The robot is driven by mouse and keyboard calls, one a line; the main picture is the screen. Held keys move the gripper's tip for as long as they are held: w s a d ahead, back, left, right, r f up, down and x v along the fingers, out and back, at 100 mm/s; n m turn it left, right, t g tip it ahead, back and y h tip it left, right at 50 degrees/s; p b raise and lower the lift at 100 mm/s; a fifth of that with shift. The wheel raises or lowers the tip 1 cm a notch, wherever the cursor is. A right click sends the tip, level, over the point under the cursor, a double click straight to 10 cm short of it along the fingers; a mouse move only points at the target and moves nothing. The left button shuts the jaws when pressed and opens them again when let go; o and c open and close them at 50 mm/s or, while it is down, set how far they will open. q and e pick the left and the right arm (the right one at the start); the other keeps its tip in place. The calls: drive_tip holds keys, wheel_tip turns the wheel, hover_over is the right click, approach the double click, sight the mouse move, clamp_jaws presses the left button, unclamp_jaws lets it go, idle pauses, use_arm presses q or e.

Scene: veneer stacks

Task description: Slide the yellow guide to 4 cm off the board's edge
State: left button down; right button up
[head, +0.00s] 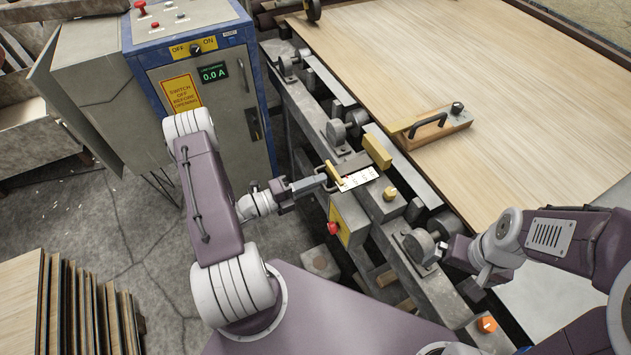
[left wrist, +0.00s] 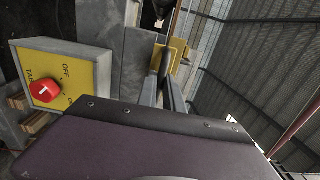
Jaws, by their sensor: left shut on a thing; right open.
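The yellow guide (head: 377,152) is an upright yellow block beside the left edge of the pale wood board (head: 500,65). A dark bar appears to join it to a small yellow upright piece at the machine's near side. My left gripper (head: 328,178) is shut on that small piece; its fingers partly hide the grip. A white scale (head: 358,178) lies just beside the bar; its marks are too small to read. In the left wrist view, yellow parts (left wrist: 178,55) show beyond my dark finger. My right gripper (head: 467,262) is open near the rollers, apart from the guide.
A wooden block with a black handle (head: 432,127) sits on the board. A red knob (head: 333,228) on a yellow plate is below my left gripper; it also shows in the left wrist view (left wrist: 44,91). A control cabinet (head: 205,80) stands behind my left arm. Veneer sheets (head: 70,310) stand lower left.

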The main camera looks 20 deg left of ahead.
use_arm(q)
drive_tip(key=shift+x, duration=1.25)
drive_tip(key=c, duration=1.5)
unclamp_jaws()
drive_tip(key=p+v, duration=0.1)
drive_tip(key=v, duration=0.6)
